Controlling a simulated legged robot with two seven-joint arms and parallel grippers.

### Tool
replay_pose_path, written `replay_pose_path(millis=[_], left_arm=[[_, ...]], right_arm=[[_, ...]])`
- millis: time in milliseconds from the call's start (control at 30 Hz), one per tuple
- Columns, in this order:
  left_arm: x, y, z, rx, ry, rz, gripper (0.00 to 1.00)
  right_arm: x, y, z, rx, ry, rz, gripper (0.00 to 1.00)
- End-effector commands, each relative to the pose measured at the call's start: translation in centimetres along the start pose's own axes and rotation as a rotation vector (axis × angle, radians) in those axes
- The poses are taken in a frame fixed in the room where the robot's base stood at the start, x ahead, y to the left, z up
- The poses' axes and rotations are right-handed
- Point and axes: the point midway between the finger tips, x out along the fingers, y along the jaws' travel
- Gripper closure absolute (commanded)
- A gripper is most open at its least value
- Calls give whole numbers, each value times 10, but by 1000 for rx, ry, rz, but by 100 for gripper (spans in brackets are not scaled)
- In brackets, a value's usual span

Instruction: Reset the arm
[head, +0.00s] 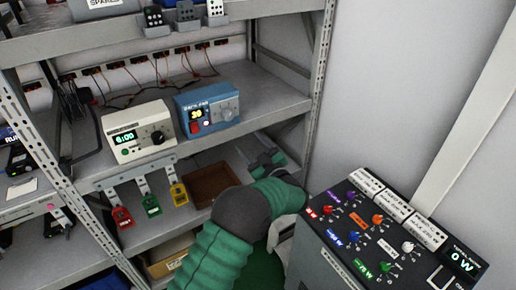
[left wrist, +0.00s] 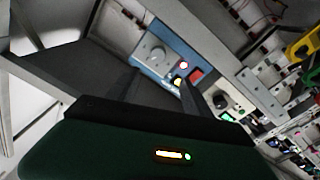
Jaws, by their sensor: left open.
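My left arm, in a green and dark grey cover, comes up from the bottom of the head view. My left gripper (head: 262,156) is in front of the rack at the right end of its middle shelf, partly hidden by my own arm. In the left wrist view the two dark fingers of the gripper (left wrist: 158,88) stand apart with nothing between them. Beyond them is the blue unit (head: 207,107) with its grey knob, red switch and lit display; it also shows in the left wrist view (left wrist: 158,58). My right gripper is not in view.
A cream timer (head: 138,133) reading 6:00 stands left of the blue unit. Red, green and yellow tags (head: 151,204) hang below the shelf edge. A brown tray (head: 212,184) lies lower. A black knob panel (head: 375,235) stands at right, near my arm. A metal upright (head: 318,90) borders the rack.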

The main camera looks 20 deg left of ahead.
Motion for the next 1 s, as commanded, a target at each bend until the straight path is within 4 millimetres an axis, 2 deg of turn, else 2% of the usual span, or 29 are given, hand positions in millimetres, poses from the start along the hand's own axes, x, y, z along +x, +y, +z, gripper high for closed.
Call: replay_pose_path(millis=[433,567,633,667,767,800,867,900,1000], left_arm=[[-6,10,-2,6,-29,37,41],[-11,31,3,56,-240,221,41],[-35,31,12,134,-439,356,41],[-52,24,18,180,-536,409,41],[-119,-29,33,365,-853,528,41],[-144,-56,36,438,-958,549,41],[-180,-98,36,544,-1096,562,41],[-201,-127,34,611,-1177,561,41],[-242,-190,25,755,-1336,540,41]], right_arm=[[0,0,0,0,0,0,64],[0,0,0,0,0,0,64],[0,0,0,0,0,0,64],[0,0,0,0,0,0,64],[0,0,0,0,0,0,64],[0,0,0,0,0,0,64],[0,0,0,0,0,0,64],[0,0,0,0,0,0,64],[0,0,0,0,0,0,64]])
